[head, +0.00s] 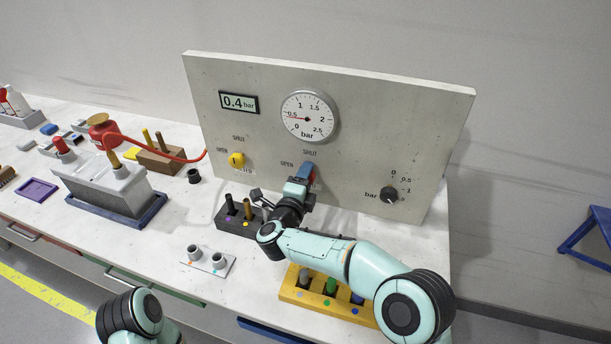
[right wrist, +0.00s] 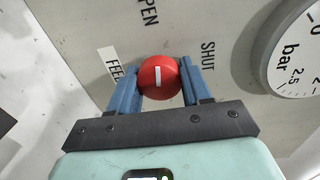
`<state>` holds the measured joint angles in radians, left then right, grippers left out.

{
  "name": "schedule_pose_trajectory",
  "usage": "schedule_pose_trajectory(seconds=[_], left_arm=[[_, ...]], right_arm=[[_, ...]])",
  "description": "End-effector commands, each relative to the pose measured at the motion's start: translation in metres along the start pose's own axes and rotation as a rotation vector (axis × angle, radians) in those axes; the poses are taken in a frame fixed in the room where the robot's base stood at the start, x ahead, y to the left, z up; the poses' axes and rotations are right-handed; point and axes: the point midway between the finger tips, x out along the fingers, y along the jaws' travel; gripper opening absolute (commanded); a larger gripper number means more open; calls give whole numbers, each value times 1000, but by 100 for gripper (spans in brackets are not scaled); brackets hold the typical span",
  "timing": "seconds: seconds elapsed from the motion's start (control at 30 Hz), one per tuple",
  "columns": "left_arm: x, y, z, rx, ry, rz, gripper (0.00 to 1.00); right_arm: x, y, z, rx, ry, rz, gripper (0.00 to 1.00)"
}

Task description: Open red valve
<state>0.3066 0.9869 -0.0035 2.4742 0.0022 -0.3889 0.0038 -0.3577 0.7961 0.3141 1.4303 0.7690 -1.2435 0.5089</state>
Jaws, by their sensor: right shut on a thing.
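The red valve (right wrist: 158,77) is a round knob with a white line on the panel, between the OPEN and SHUT labels. In the head view my right gripper (head: 304,176) hides most of the knob. The dial gauge (head: 307,117) above has its needle near 0.5, and the display (head: 238,102) reads 0.4 bar. My left gripper is out of view.
The panel (head: 350,100) also carries a yellow valve (head: 236,160) and a black knob (head: 390,195). A black holder (head: 234,222) and a yellow rack (head: 300,293) stand close below my right arm. A red hose (head: 160,151) runs to the panel's left edge.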

Motion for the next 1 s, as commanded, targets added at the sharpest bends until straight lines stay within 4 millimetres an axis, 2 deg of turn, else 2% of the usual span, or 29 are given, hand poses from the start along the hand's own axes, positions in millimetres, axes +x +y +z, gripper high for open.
schedule_pose_trajectory(seconds=[0.4,0.93,0.97,1.0], left_arm=[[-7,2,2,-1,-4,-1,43],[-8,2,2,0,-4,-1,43],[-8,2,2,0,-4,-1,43],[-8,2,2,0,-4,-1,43]], right_arm=[[-1,2,1,-181,9,5,18],[-1,3,1,-206,11,7,18],[-1,3,1,-206,11,7,51],[-1,3,1,-206,11,7,64]])
